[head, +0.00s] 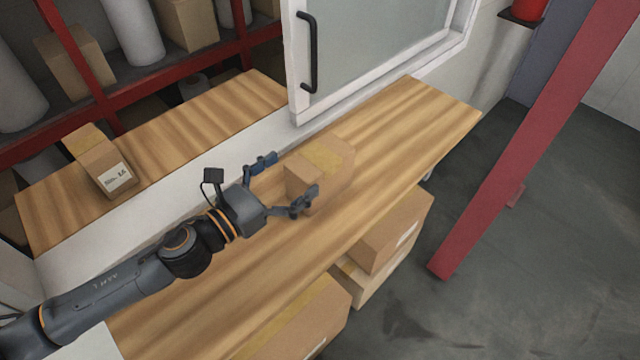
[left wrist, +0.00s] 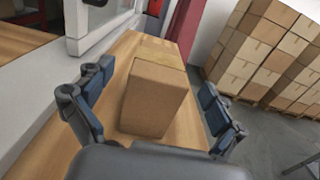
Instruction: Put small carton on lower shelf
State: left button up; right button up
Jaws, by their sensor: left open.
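A small brown carton (head: 325,165) with a tape strip on top stands on the wooden counter (head: 420,120). My left gripper (head: 288,180) is open, with its fingers spread at the near end of this carton. In the left wrist view the carton (left wrist: 157,98) shows between the two open fingers, with a gap to each side. Below the counter, larger cartons (head: 395,230) stand at a lower level; the shelf under them is mostly hidden. My right gripper is out of view.
A white-framed window with a black handle (head: 308,52) stands open behind the counter. Another labelled carton (head: 100,160) sits on the wooden surface beyond the sill. A red post (head: 540,140) slants at the right. Stacked cartons (left wrist: 265,50) show in the left wrist view.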

aim_at(320, 155)
pick_arm(q)
jog(key=shift+f+b, duration=0.35)
jog(key=shift+f, duration=0.6)
jog(key=shift+w+d+r+p, duration=0.3)
jog(key=shift+w+r+p, duration=0.05)
jog(key=shift+r+p, duration=0.3)
jog(key=shift+w+d, duration=0.2)
jog(key=shift+d, duration=0.1)
jog(key=x, duration=0.5)
jog(key=shift+w+f+p, duration=0.1)
jog(key=shift+p, duration=0.25)
jog(key=shift+w+d, duration=0.2)
jog(key=shift+d, duration=0.15)
jog(key=shift+a, duration=0.1)
jog(key=c, duration=1.7)
jog(key=shift+c, duration=0.2)
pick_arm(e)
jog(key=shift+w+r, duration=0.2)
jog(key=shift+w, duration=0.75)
